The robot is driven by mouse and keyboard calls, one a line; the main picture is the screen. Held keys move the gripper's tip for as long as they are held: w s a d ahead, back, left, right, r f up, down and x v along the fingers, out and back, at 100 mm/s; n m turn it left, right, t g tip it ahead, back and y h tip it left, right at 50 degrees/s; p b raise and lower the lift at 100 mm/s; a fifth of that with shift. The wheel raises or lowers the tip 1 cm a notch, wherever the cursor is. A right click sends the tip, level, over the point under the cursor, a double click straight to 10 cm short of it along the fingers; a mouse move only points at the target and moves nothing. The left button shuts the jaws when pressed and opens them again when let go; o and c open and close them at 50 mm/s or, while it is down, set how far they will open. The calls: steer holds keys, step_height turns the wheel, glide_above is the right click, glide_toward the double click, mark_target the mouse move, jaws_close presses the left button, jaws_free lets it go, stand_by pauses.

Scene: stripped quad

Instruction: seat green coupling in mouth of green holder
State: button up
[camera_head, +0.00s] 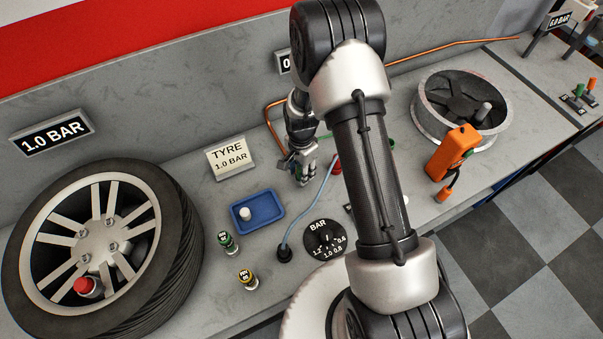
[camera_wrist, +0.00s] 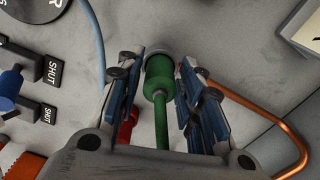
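The green coupling (camera_wrist: 160,76) has a silvery front end and a green stem or hose running back toward my palm. In the wrist view it lies between the two fingers of my gripper (camera_wrist: 160,88), which appear closed against its sides. In the head view my gripper (camera_head: 303,172) points down over the grey bench, left of my forearm. A thin green line (camera_head: 320,136) runs right from it behind my arm. A green piece (camera_head: 391,143) shows beside my arm, mostly hidden; I cannot tell whether it is the holder. No green holder mouth is clearly visible.
A red piece (camera_head: 337,163) stands right of my gripper. A blue tray (camera_head: 277,225), a BAR dial (camera_head: 325,240) and a light blue hose (camera_head: 310,208) are nearby. A copper pipe (camera_head: 268,116) runs along the wall. A tyre (camera_head: 183,235) is left, an orange tool (camera_head: 452,152) right.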

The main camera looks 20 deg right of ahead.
jaws_close()
steer(key=shift+r, duration=0.15)
